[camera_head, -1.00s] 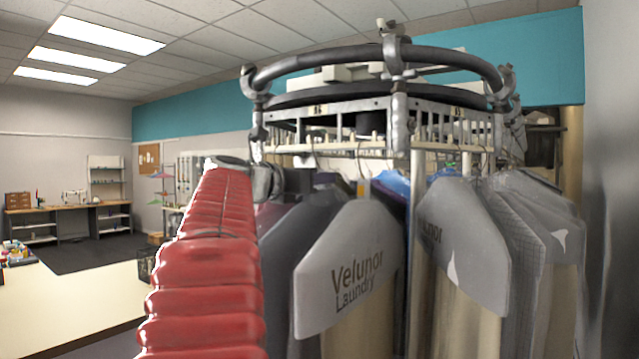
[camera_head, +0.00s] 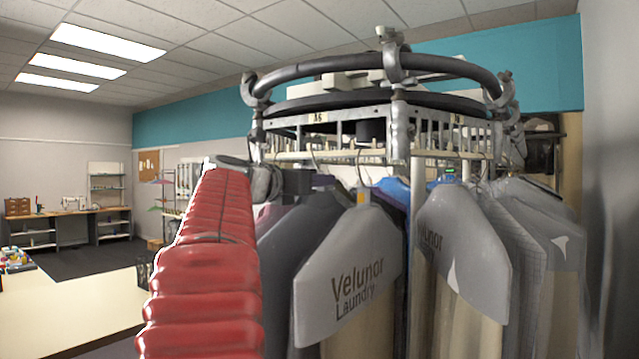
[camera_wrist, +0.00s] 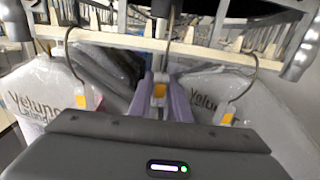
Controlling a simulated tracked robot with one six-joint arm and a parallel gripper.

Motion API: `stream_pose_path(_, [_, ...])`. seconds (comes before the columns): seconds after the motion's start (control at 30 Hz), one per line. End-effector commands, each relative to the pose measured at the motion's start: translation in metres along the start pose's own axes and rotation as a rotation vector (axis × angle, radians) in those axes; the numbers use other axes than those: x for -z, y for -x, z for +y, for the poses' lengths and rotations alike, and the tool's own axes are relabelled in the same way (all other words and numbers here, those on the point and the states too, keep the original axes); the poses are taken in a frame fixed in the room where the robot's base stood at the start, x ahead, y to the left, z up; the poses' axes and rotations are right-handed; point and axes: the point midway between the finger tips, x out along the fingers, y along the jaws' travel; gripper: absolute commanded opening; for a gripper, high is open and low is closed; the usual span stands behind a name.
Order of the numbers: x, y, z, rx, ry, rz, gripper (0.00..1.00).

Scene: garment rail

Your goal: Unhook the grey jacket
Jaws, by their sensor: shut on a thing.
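In the head view, a dark grey garment (camera_head: 300,232), which looks like the grey jacket, hangs on the round rail behind a white "Velunor Laundry" cover (camera_head: 352,285). My gripper (camera_head: 306,182) is beside the upper part of this garment, just below the rail's lower bar. In the wrist view, my gripper (camera_wrist: 160,82) is shut around a hanger neck with an orange tag (camera_wrist: 159,91). The hanger's wire hook (camera_wrist: 171,28) rises in front of the pale bar (camera_wrist: 130,42); whether it rests on the bar is unclear. The jacket's body is mostly hidden in the wrist view.
Covered garments hang close on both sides: one at the left (camera_wrist: 40,85) and one at the right (camera_wrist: 225,95) in the wrist view. The rail's dark ring (camera_head: 330,68) and posts stand above. Open floor and a workbench (camera_head: 70,213) are at the left.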

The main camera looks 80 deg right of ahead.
Motion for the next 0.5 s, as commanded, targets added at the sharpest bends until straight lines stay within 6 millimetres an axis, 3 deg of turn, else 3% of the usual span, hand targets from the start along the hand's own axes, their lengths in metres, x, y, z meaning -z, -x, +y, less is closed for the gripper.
stream_pose_path(0.5, [-0.002,0.02,-0.001,-0.001,-0.002,-0.004,0.0])
